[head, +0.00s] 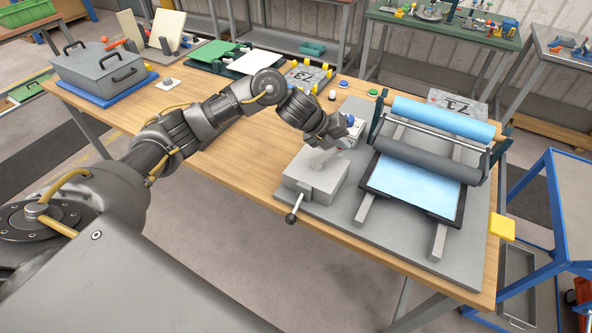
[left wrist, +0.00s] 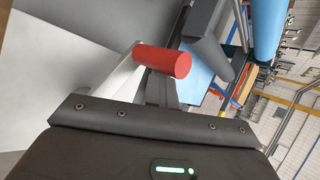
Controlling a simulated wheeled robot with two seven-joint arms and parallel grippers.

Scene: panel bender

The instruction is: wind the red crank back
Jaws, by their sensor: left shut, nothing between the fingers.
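The red crank handle (left wrist: 162,60) shows in the left wrist view as a short red cylinder on a light grey arm. In the head view I cannot make out any red on it; my left gripper hides that spot. My left gripper (head: 325,146) is above the grey box (head: 312,180) on the left of the bender. It is shut and empty, with its fingers close to the red handle; I cannot tell whether they touch. The bender has a dark roller (head: 430,161) and a blue roller (head: 440,116) above a light blue sheet (head: 412,184). My right gripper is not in view.
A lever with a black ball (head: 291,218) sticks out of the grey box's front. A yellow block (head: 501,229) is at the table's right edge. A grey case (head: 104,68) stands far left.

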